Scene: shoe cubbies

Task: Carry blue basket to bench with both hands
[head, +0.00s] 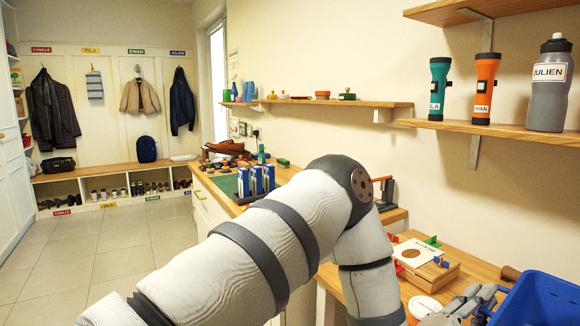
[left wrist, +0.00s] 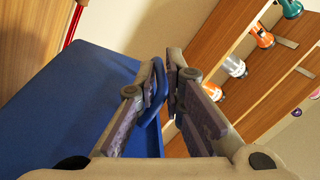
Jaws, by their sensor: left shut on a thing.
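The blue basket (head: 545,300) is in the lower right corner of the head view, cut off by the frame edge. My left gripper (head: 488,300) is at its left side. In the left wrist view the basket (left wrist: 70,105) fills the left part, and the fingers of my left gripper (left wrist: 166,85) are closed on a blue part of its rim or handle. A low wooden bench (head: 110,171) with shoe cubbies below stands along the far wall at the left. My right gripper is not in view.
A wooden worktop beside my left arm holds a tan box (head: 425,262) with coloured clips and, farther back, blue-and-white boxes (head: 257,180). Wall shelves above carry torches (head: 485,88) and a grey bottle (head: 549,90). The tiled floor (head: 100,250) at the left is clear.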

